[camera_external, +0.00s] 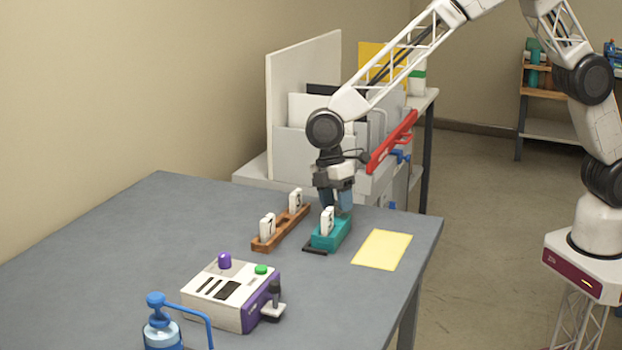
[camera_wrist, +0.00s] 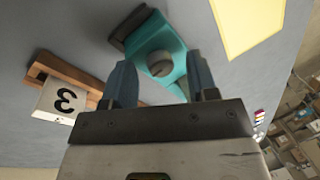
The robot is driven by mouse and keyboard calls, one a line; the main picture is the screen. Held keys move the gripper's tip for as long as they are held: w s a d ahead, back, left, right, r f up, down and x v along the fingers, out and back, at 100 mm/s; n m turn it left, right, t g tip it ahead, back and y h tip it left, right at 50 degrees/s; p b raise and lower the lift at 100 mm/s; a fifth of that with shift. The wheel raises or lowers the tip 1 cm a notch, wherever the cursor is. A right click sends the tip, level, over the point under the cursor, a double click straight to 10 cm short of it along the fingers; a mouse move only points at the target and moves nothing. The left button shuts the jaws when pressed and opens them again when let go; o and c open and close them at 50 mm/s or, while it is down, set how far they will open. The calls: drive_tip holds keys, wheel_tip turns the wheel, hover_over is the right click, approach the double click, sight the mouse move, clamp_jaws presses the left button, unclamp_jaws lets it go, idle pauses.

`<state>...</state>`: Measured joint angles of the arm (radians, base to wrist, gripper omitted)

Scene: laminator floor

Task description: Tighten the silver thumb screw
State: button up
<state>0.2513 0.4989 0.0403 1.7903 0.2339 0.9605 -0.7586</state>
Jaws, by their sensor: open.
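The silver thumb screw (camera_wrist: 160,64) shows in the wrist view as a round, slotted grey head on the teal fixture (camera_wrist: 152,38). In the external view my gripper (camera_external: 336,206) points down behind and above the fixture.
A wooden rail (camera_external: 282,232) with white numbered tags stands left of the fixture. A yellow sheet (camera_external: 383,250) lies to its right. A white and purple device (camera_external: 230,296) and a blue pump bottle (camera_external: 163,328) stand in front. The table's left part is clear.

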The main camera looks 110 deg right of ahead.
drive_tip(key=shift+c, duration=0.4)
drive_tip(key=c, duration=0.8)
drive_tip(key=shift+c, duration=0.2)
